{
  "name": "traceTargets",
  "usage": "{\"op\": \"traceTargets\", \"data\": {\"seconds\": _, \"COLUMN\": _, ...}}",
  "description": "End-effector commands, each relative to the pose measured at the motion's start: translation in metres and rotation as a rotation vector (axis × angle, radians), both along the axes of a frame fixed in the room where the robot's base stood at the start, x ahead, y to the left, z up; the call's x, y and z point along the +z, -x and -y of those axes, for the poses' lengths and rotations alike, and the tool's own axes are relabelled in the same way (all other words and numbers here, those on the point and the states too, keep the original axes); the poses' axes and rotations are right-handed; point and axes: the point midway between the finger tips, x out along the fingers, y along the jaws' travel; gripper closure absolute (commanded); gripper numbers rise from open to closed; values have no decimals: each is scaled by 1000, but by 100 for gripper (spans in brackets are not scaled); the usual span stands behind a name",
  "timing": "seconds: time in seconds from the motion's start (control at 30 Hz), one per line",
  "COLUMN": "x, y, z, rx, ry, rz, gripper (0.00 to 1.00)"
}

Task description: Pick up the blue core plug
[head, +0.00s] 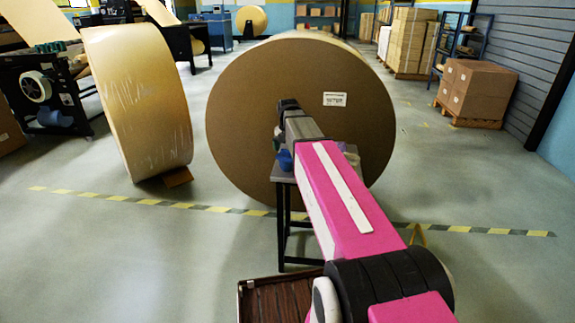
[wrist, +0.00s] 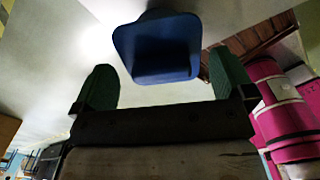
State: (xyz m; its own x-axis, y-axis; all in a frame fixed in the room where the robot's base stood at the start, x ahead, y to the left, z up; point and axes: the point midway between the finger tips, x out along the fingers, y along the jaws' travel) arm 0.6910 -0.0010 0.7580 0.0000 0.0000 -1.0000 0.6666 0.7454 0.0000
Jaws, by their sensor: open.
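In the head view, a blue core plug (head: 285,159) shows at the left end of a small grey-topped stand (head: 282,178), partly hidden by my arm. My gripper (head: 288,104) is seen from behind, in front of the big roll's face, and its fingers are hard to make out there. In the wrist view, the blue core plug (wrist: 157,45) is a dark blue, rounded block in front of the jaws. My gripper (wrist: 164,78) is open, with a green-padded finger on each side. The plug's lower edge shows between the fingertips, with gaps on both sides.
A huge brown kraft roll (head: 240,110) stands just behind the stand. A paler roll (head: 140,105) stands to the left. A small pale item (head: 352,158) is right of my arm. A brown slatted surface (head: 270,300) lies low in front.

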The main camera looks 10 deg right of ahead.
Motion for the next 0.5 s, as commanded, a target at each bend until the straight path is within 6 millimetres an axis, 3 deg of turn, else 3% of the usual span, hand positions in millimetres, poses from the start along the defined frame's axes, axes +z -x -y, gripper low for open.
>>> {"op": "traceTargets", "data": {"seconds": 0.2, "x": -29, "y": 2, "z": -1, "rx": 0, "ry": 0, "rz": -1, "gripper": 0}}
{"op": "traceTargets", "data": {"seconds": 0.5, "x": -35, "y": 2, "z": -1, "rx": 0, "ry": 0, "rz": 0, "gripper": 0}}
